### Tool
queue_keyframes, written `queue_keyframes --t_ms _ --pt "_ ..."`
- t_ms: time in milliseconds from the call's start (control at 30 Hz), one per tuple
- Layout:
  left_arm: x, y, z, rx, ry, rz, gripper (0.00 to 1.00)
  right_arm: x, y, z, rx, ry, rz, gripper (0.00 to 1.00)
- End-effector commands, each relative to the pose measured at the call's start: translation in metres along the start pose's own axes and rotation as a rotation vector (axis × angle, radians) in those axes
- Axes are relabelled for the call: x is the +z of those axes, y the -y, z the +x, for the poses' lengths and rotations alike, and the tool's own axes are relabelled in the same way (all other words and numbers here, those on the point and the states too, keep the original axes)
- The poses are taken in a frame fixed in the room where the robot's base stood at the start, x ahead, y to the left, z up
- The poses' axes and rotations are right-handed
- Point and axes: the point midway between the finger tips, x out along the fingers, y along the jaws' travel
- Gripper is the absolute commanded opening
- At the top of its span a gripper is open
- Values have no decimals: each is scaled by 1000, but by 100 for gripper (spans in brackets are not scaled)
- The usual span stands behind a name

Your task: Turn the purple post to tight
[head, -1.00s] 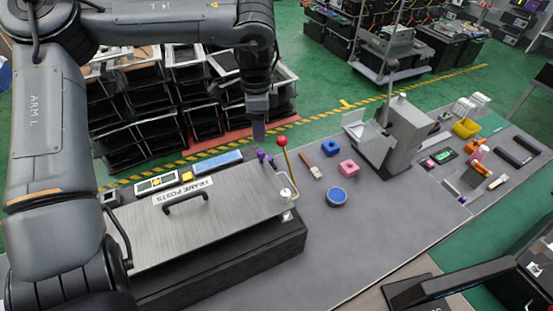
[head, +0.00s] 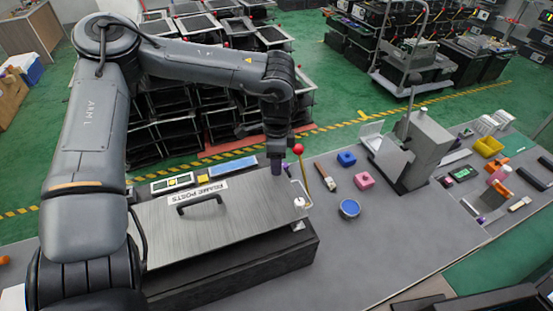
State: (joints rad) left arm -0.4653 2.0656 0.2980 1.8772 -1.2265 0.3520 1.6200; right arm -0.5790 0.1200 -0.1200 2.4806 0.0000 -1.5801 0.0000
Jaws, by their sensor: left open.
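My left gripper (head: 277,168) points down at the back right corner of the metal panel labelled "FRAME POSTS" (head: 239,211). It is open, with its fingertips low over the purple post (head: 287,169). The fingers hide most of the post, so I cannot tell whether they stand around it or touch it. The post's turned position is too small to read. My right gripper is not in view.
A lever with a red ball (head: 299,149) stands close to the right of the gripper. A black handle (head: 202,197) rises from the panel. The front of the bench is clear.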

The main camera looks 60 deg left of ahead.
Motion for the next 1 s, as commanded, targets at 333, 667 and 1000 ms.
queue_keyframes --t_ms 333,667,1000 --pt "0 0 0 0 0 0 19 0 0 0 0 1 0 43" --pt "0 0 0 0 0 6 0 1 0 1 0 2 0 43" --pt "0 0 0 -1 0 138 0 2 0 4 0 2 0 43"
